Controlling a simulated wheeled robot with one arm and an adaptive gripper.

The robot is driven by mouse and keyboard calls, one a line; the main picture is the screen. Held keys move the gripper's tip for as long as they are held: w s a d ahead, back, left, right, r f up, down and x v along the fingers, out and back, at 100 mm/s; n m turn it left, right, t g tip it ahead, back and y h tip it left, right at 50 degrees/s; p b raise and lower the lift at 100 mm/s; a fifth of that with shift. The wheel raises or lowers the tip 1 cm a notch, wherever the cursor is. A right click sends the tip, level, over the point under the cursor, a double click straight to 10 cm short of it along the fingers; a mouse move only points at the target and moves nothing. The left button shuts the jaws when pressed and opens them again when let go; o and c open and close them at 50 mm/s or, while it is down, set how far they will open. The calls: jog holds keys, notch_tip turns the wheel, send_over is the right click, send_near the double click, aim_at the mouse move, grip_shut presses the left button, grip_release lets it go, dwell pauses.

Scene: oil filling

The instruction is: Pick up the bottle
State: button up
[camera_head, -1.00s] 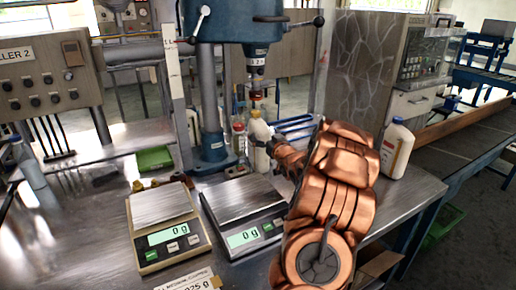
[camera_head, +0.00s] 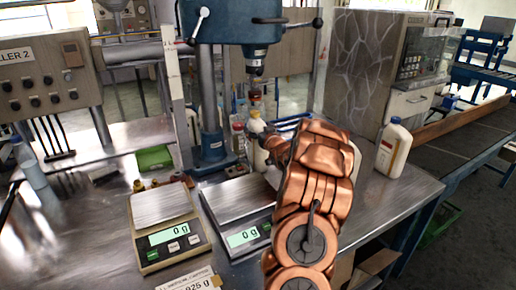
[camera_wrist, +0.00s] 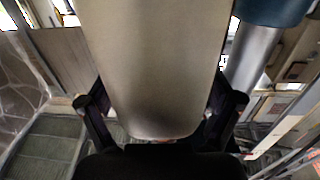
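A pale cream bottle (camera_head: 256,128) stands upright on the bench near the drill press column. In the wrist view the bottle (camera_wrist: 152,60) fills the middle of the picture. My gripper (camera_wrist: 160,110) has one dark finger on each side of it, close to its edges. The bottle covers the fingertips, so I cannot tell whether they press on it. In the head view my copper-coloured arm reaches to the bottle's right side and hides part of its lower body.
Two scales (camera_head: 166,228) (camera_head: 241,212) reading 0 g sit at the front. A white labelled bottle (camera_head: 394,150) stands to the right of my arm. The blue drill press (camera_head: 232,22) rises beside the bottle. A stone-patterned cabinet (camera_head: 362,65) is behind. The bench's right front is clear.

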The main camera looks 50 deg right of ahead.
grip_shut()
jog(key=shift+r, duration=0.1)
dwell(0.5)
